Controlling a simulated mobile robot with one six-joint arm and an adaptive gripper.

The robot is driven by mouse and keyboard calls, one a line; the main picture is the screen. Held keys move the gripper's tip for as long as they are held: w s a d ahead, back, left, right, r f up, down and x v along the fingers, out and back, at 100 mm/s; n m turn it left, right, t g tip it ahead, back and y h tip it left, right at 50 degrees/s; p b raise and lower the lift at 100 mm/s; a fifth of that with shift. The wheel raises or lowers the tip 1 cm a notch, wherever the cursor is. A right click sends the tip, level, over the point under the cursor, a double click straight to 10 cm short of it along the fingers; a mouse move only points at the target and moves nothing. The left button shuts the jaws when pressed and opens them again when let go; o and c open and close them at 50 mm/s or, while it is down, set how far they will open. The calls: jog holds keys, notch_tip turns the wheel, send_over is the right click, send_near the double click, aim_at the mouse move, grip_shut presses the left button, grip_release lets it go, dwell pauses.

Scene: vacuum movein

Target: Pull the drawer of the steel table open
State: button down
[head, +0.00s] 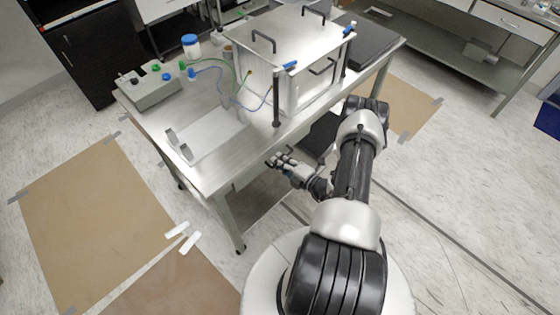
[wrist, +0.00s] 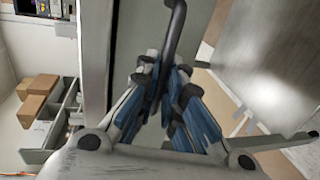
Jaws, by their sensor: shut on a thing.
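The steel table (head: 215,172) stands in the middle of the head view, its near edge facing my arm. My gripper (head: 278,160) is at that near edge, just below the table top. In the wrist view my gripper (wrist: 165,75) is shut on a dark curved bar handle (wrist: 175,25), which passes between the blue-padded fingers. A pale panel (wrist: 132,40) shows behind the handle. The drawer front is mostly hidden from the head camera, and I cannot tell how far the drawer stands out.
A steel box with handles (head: 285,45) and a grey control box (head: 150,88) with tubes stand on the table. A black pole (head: 276,105) rises near its front edge. Brown floor sheets (head: 90,205) lie at left. Open floor (head: 470,180) lies to the right.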

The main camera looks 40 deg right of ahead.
jog(key=shift+s, duration=0.1)
dwell(0.3)
jog(key=f+b+v, duration=0.1)
jog(key=f+v, duration=0.1)
jog(key=v, duration=0.8)
jog(key=s+f+b+v, duration=0.1)
jog(key=f+v, duration=0.1)
jog(key=v, duration=0.9)
jog(key=shift+s+f, duration=0.1)
jog(key=c, duration=2)
grip_release()
